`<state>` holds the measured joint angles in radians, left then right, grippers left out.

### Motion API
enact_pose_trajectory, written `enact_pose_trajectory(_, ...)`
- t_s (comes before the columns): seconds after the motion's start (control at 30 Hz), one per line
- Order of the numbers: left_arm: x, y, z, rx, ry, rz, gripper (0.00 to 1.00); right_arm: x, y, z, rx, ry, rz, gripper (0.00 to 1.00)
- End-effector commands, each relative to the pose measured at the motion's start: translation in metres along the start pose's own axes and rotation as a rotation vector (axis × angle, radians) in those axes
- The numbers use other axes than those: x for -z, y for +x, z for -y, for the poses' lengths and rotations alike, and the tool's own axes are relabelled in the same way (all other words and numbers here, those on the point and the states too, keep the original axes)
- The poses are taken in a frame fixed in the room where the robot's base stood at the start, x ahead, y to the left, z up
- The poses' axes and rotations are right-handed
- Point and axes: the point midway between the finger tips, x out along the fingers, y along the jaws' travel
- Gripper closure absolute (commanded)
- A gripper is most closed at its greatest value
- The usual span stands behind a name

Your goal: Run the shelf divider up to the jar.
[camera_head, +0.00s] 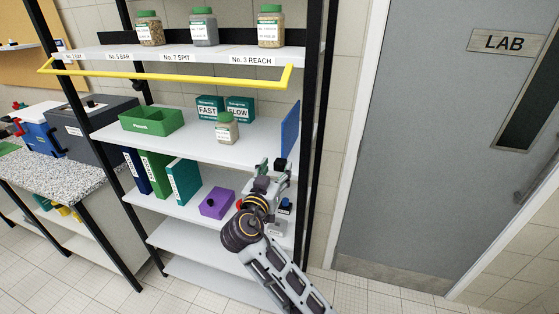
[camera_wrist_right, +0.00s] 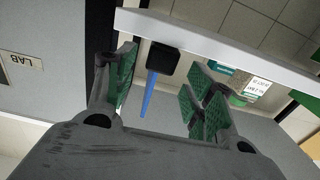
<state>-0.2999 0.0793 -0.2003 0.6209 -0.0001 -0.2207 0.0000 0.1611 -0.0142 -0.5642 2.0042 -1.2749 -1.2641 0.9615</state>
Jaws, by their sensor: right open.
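The shelf divider is a thin blue upright panel (camera_head: 290,130) at the right end of the middle shelf. In the right wrist view it is a blue strip (camera_wrist_right: 147,97) beside a black block (camera_wrist_right: 163,58). The jar (camera_head: 227,130), with a green lid and white label, stands left of the divider on the same shelf, with bare shelf between them. The jar also shows in the right wrist view (camera_wrist_right: 256,90). My right gripper (camera_head: 270,165) is open at the shelf's front edge, below the divider. In the wrist view the divider appears between its green-padded fingers (camera_wrist_right: 160,72), not gripped. My left gripper is not in view.
Teal FAST (camera_head: 208,108) and SLOW (camera_head: 239,109) boxes stand behind the jar. A green bin (camera_head: 151,120) is at the shelf's left. Above, a yellow rail (camera_head: 170,75) runs before the upper shelf. A purple box (camera_head: 216,204) and binders (camera_head: 155,173) stand on the shelf below.

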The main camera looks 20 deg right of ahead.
Motion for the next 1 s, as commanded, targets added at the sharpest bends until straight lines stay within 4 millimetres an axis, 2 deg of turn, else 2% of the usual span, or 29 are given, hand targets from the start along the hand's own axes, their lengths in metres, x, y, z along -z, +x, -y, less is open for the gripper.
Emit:
enact_pose_trajectory(0.1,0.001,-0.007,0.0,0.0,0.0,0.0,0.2,0.003,0.016,-0.001,-0.001,-0.001,-0.002,0.46)
enact_pose_trajectory(0.3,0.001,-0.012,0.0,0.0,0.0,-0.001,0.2,0.002,0.033,0.0,0.0,-0.001,-0.001,0.46)
enact_pose_trajectory(0.73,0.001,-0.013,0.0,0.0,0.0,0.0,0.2,0.0,0.04,0.0,0.0,0.001,0.0,0.46)
enact_pose_trajectory(0.77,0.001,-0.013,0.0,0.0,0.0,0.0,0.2,0.0,0.04,0.0,0.0,0.001,0.0,0.48)
enact_pose_trajectory(1.0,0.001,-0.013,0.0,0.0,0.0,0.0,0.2,0.0,0.04,0.0,0.0,0.001,0.0,0.79)
